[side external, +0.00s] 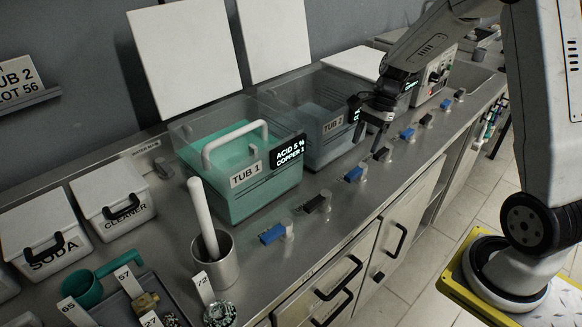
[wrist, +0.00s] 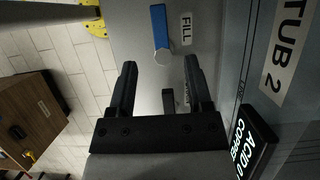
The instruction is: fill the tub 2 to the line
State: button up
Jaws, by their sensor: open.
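Tub 2 (side external: 312,150) is a clear tub with greyish liquid in it, behind my gripper in the side view. Its label (wrist: 287,68) shows at the right of the wrist view; I cannot make out its line clearly. A blue lever (wrist: 158,27) on a pale round pivot sits beside a FILL label (wrist: 186,30), just beyond my fingertips. A dark lever (wrist: 168,100) shows between my fingers, its label partly hidden. My gripper (wrist: 160,68) is open and empty, above the counter front by tub 2; it also shows in the side view (side external: 374,155).
Tub 1 (side external: 237,195) holds green liquid, with a white handle across its top. More blue and dark levers line the counter's front edge, including a blue one (side external: 272,235). A lit display (wrist: 251,144) is on tub 2's front. A steel cup (side external: 215,262) holds a white rod.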

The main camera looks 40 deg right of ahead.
aim_at(354, 173)
jog(key=shift+x, duration=3.85)
jog(key=shift+c, duration=0.2)
grip_shut()
